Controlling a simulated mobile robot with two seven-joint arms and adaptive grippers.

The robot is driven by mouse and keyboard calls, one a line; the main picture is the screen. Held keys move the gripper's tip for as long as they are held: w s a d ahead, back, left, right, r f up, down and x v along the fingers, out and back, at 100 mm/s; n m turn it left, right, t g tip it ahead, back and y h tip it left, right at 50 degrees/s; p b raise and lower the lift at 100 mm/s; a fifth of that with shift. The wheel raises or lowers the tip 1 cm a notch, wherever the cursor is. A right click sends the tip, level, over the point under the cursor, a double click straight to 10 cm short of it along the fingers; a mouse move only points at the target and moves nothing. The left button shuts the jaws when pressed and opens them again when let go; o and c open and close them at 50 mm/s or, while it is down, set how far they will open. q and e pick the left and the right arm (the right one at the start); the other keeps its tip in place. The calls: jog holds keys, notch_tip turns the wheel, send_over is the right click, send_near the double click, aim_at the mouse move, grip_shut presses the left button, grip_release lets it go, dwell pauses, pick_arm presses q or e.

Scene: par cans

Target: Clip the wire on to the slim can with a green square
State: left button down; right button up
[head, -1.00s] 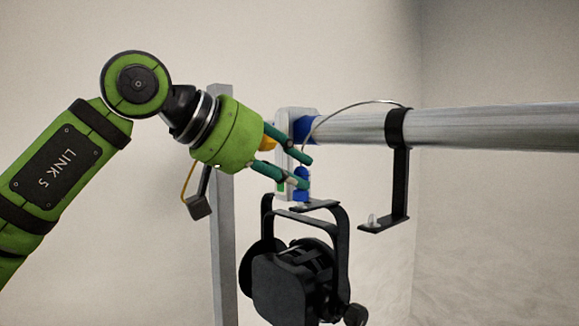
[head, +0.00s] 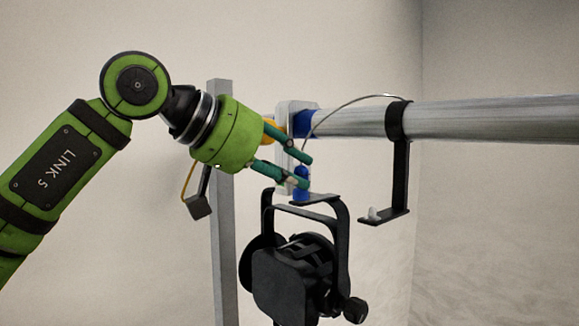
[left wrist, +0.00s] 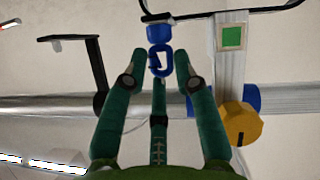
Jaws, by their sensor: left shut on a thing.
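My left gripper (head: 305,172) is shut on a blue clip (head: 301,190) at the end of the thin wire (head: 345,105). In the left wrist view the blue clip (left wrist: 160,60) lies between the teal fingers (left wrist: 163,80). The wire arcs from the clip to the top of the rail. I cannot tell whether clip and yoke touch. A green square (left wrist: 230,37) shows on a pale plate beside the yoke in the left wrist view. My right gripper is out of view.
A metal rail (head: 490,122) runs across to the right. A black hooked bracket (head: 400,165) hangs from it, right of the can. A grey upright post (head: 222,250) stands behind my arm. A yellow knob (left wrist: 242,123) sits near the plate.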

pick_arm(q)
jog(key=shift+f, duration=0.1)
dwell(0.3)
jog(key=c, duration=0.9)
grip_release()
jog(key=v, duration=1.2)
